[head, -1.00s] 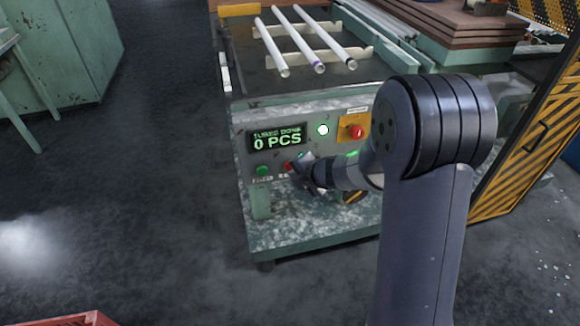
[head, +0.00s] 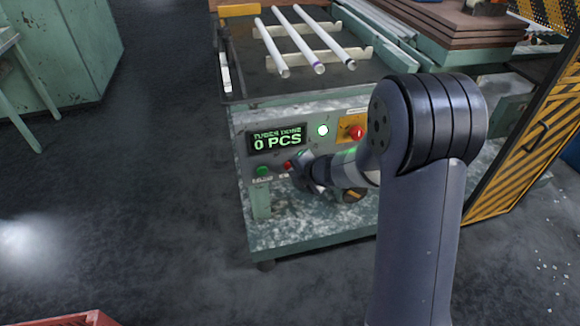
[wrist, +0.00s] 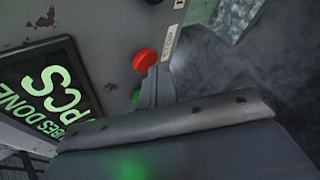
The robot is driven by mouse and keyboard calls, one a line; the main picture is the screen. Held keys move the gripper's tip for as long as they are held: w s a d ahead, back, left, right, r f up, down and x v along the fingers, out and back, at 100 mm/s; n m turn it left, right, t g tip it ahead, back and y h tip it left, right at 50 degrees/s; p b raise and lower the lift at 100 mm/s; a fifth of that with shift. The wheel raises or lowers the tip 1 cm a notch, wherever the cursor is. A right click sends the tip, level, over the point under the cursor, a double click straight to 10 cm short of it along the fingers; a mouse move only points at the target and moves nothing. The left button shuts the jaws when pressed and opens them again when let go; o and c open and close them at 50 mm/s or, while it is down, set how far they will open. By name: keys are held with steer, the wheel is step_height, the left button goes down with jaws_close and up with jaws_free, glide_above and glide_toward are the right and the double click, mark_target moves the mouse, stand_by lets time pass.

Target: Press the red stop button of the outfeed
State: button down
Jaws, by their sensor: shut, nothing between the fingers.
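The red stop button (head: 287,166) sits low on the grey-green control panel, below the display and beside the green button (head: 263,171). In the wrist view the red button (wrist: 144,61) shows as a round red cap, partly overlapped by the tip of my gripper (wrist: 153,78). My gripper is shut and empty. In the head view my gripper (head: 299,164) is right at the red button, just to its right. I cannot tell whether the tip touches the cap. The display (head: 277,139) reads "0 PCS".
A larger red knob (head: 356,132) on a yellow plate and a lit white lamp (head: 323,130) are higher on the panel. Glass tubes (head: 298,38) lie on the rack above. A yellow-black striped guard (head: 525,150) stands at right.

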steer(key=shift+w+a+p, duration=0.15)
steer(key=shift+w+p, duration=0.15)
steer(key=shift+w, duration=0.2)
stand_by(0.4)
steer(key=shift+s, duration=0.15)
steer(key=shift+s+d+b, duration=0.25)
steer(key=shift+s+b, duration=0.15)
steer(key=shift+s, duration=0.35)
steer(key=s+b, duration=0.1)
steer(key=s, duration=0.1)
steer(key=s+d, duration=0.1)
steer(key=s, duration=0.1)
steer(key=shift+s+d+b, duration=0.2)
steer(key=shift+s+b, duration=0.2)
stand_by(0.6)
